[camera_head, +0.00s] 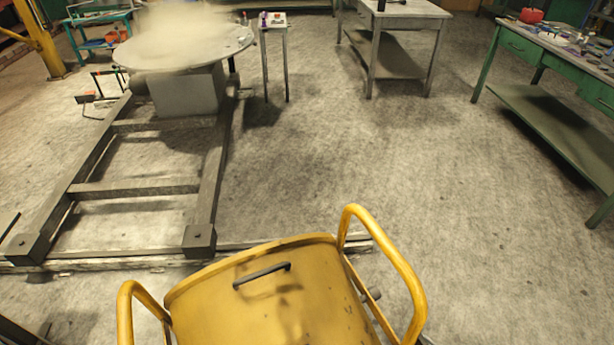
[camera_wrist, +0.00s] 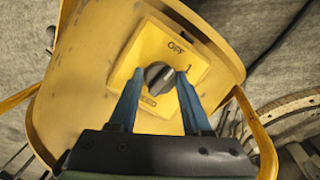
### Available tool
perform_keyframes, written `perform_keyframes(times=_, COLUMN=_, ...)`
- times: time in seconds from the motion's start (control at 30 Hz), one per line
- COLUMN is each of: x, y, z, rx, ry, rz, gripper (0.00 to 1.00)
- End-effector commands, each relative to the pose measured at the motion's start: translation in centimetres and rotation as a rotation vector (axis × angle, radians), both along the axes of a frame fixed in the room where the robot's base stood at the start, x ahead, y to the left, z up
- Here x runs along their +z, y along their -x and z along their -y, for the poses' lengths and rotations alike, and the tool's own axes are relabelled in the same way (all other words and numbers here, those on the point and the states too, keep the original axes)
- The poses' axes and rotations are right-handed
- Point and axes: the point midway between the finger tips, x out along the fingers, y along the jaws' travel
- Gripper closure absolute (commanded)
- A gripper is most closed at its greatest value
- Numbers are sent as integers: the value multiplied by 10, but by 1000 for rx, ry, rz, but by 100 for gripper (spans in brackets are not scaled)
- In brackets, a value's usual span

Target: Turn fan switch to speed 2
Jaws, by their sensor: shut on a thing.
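The fan switch is a dark grey round knob (camera_wrist: 158,80) on a yellow plate in the wrist view. The plate (camera_wrist: 140,54) carries the label "OFF" above right of the knob and "1" to its right. Other markings on the plate are partly hidden or too small to read. My gripper (camera_wrist: 158,74) has its two blue fingers on either side of the knob and is shut on it. I cannot tell the knob's exact pointing direction. The yellow fan housing (camera_head: 265,300) shows at the bottom of the head view, with a black handle; my gripper is not visible there.
Yellow tube bars (camera_head: 395,262) flank the housing. A grey table (camera_head: 410,12) and a green workbench (camera_head: 545,55) stand further back. The floor (camera_head: 440,200) between is clear.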

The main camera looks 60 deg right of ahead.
Motion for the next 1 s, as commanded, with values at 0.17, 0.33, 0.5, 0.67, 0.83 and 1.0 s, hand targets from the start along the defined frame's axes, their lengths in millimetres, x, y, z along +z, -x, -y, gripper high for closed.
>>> perform_keyframes(times=0.17, x=4, y=0, z=0, rx=-123, ry=-39, rz=21, gripper=100)
perform_keyframes(times=0.33, x=4, y=0, z=1, rx=-274, ry=-81, rz=47, gripper=100)
perform_keyframes(times=0.5, x=4, y=0, z=1, rx=-427, ry=-126, rz=74, gripper=100)
perform_keyframes(times=0.67, x=3, y=1, z=2, rx=-573, ry=-167, rz=99, gripper=100)
perform_keyframes(times=0.83, x=3, y=2, z=2, rx=-726, ry=-213, rz=125, gripper=100)
perform_keyframes(times=1.0, x=2, y=3, z=3, rx=-880, ry=-256, rz=150, gripper=100)
